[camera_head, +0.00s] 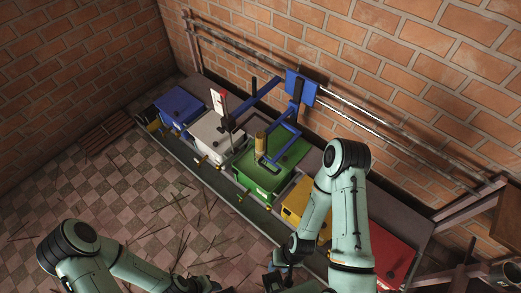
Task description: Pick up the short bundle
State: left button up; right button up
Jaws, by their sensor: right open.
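I cannot make out a bundle for certain. Thin dark sticks (183,245) lie loose on the tiled floor, several of them close together near the bottom middle. A short tan upright piece (261,140) stands on the green extruder (270,165); I cannot tell whether it is a bundle. My right gripper (277,283) is at the bottom edge, partly cut off, open, below the bench and apart from the tan piece. My left arm comes in at the lower left, and its gripper is out of the frame.
Blue (180,105), white (215,135), yellow (300,205) and red (391,250) boxes line the bench along the brick wall. Blue levers (284,135) rise above the green one. Pipes (350,112) run along the wall.

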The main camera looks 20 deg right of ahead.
aim_at(260, 136)
jog(key=i+j+z, duration=0.35)
jog(key=i+j, duration=0.15)
jog(key=i+j+z, duration=0.35)
jog(key=j, duration=0.4)
jog(key=i+j+z, duration=0.3)
jog(key=j, duration=0.5)
jog(key=i+l, duration=0.05)
jog(key=i, duration=0.05)
